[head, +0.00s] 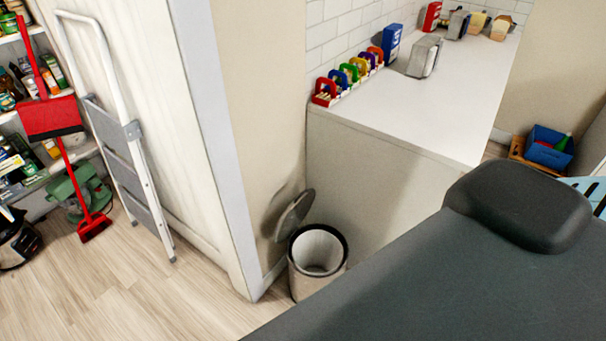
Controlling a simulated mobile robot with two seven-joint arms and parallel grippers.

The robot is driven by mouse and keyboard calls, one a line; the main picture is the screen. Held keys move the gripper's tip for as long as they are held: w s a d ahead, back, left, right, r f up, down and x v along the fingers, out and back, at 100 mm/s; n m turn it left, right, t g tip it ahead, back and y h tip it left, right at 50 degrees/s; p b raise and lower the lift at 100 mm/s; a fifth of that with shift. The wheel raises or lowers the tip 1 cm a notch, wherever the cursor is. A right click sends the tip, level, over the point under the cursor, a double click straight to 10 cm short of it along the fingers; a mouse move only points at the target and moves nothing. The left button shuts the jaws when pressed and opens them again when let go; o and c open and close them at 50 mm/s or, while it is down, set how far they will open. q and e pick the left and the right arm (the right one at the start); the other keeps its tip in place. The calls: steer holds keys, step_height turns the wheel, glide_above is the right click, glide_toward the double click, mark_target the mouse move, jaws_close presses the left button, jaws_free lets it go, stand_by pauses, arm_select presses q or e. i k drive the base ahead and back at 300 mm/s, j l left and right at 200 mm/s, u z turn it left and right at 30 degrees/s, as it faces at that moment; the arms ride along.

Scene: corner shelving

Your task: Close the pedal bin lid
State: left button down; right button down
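The pedal bin (301,281) stands upright on the floor in the corner between the beige wall and the white counter. It is pale with a dark rim, and its open mouth shows an empty-looking light interior. Its round grey lid (294,214) is open, tilted up at the back left of the rim near the wall. A large dark grey shape at the lower right hides part of the floor beside the bin; the bin's pedal cannot be made out. Neither of my grippers is in view.
A white counter (408,112) with colourful items stands behind the bin. A stepladder (132,150) leans at the left near a red broom (68,155) and stocked shelves. A blue crate (546,150) lies at the far right. The wooden floor (130,285) at left front is clear.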

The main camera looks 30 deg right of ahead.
mark_target(294, 214)
steer(key=i+l, duration=0.55)
steer(key=i, duration=0.2)
steer(key=l+z, duration=0.05)
